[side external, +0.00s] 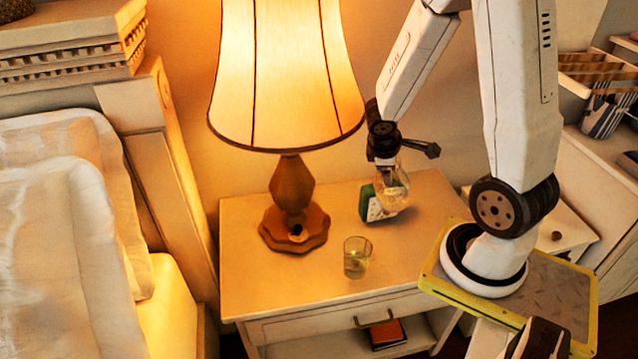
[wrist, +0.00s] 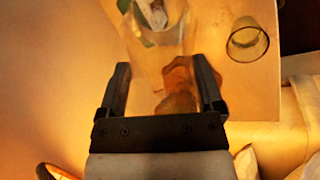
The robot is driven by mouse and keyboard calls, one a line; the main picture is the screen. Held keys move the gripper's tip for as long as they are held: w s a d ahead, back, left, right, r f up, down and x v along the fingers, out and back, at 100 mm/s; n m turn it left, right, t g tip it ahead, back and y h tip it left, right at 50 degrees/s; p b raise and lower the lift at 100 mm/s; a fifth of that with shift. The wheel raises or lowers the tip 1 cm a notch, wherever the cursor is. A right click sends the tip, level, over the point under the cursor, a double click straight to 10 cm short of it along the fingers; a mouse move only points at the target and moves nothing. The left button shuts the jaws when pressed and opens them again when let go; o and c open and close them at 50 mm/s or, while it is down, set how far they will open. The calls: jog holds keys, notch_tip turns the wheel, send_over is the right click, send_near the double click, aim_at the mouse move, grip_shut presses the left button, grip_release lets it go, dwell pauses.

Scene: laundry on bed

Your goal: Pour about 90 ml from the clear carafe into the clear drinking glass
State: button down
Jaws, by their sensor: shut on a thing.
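The clear carafe (side external: 396,197) is at the right part of the nightstand top, roughly upright, with its round body below my gripper (side external: 388,165). My gripper is shut on the carafe's upper part. In the wrist view the clear carafe (wrist: 158,50) shows between the two fingers of my gripper (wrist: 163,85). I cannot tell whether its base touches the top. The clear drinking glass (side external: 356,258) stands upright near the front edge, left of and nearer than the carafe. It seems to hold some liquid low down. The glass (wrist: 248,40) is at upper right in the wrist view.
A green and white clock-like object (side external: 371,204) stands right beside the carafe. A lamp with a wooden base (side external: 293,225) and wide shade (side external: 285,80) stands left. The nightstand top (side external: 250,285) is clear at front left. A bed (side external: 60,230) is at far left.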

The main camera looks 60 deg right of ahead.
jog(key=shift+w+d+r+y+p, duration=0.1)
jog(key=shift+d+y+p, duration=0.25)
jog(key=shift+y, duration=0.35)
jog(key=shift+w+d+r+y+p, duration=0.1)
jog(key=shift+d+y+p, duration=0.2)
jog(key=shift+y, duration=0.4)
jog(key=shift+w+d+f+y, duration=0.1)
jog(key=shift+d+f+y, duration=0.15)
jog(key=shift+f+y, duration=0.5)
jog(key=shift+w+d+f+y, duration=0.1)
jog(key=shift+d+f+y, duration=0.2)
jog(key=shift+f, duration=0.7)
jog(key=shift+r, duration=0.1)
